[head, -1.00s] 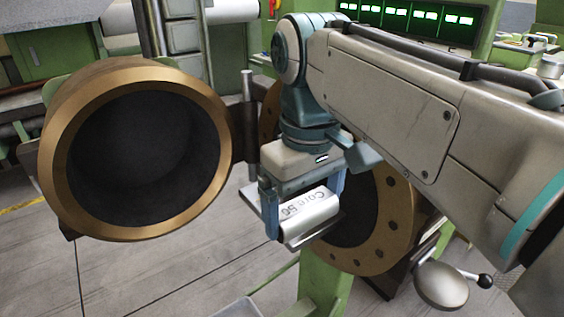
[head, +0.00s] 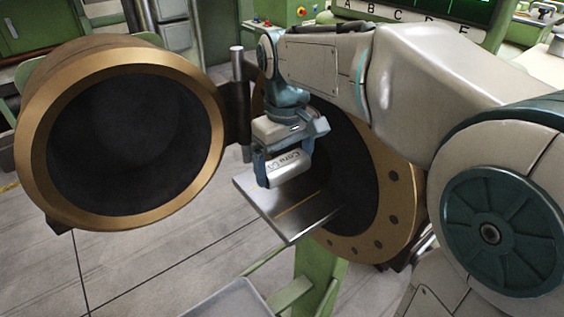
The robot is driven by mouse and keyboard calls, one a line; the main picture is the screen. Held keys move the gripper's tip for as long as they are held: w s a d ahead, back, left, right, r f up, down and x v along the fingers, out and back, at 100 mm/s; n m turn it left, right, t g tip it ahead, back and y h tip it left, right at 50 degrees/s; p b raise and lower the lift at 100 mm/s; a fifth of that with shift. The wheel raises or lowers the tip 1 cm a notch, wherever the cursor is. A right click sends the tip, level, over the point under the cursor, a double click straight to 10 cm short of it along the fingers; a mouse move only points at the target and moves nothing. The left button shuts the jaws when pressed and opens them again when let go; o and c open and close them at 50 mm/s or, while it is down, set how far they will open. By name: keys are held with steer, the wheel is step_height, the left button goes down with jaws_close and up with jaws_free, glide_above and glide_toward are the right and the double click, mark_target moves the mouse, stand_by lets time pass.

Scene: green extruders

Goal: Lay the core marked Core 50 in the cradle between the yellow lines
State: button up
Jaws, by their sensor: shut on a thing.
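My gripper (head: 281,172) is shut on a light grey cylindrical core (head: 291,168). The core lies crosswise between the fingers, and the word "Core" shows on its side; the number is hard to read now. Below it is a grey metal cradle plate (head: 281,226) in front of the round extruder opening, with a yellow line (head: 296,203) across it. The core is over the back left part of the plate. I cannot tell whether it touches the plate. Only one yellow line is clear; the gripper and core hide part of the plate.
A large bronze-rimmed barrel door (head: 32,150) stands open at the left, with an upright metal post (head: 238,75) between it and the gripper. A bronze flange with bolt holes (head: 398,195) surrounds the opening. A grey tray (head: 232,302) sits low in front.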

mark_target(285, 177)
steer(key=shift+w+f, duration=0.15)
steer(key=shift+w, duration=0.05)
steer(key=shift+f+p, duration=0.35)
steer(key=shift+f, duration=1.6)
steer(key=shift+f, duration=0.15)
steer(key=o, duration=0.9)
steer(key=shift+s, duration=0.1)
steer(key=shift+o, duration=0.3)
step_height(285, 177, up, 12)
steer(key=shift+r+b, duration=0.15)
steer(key=shift+b, duration=0.15)
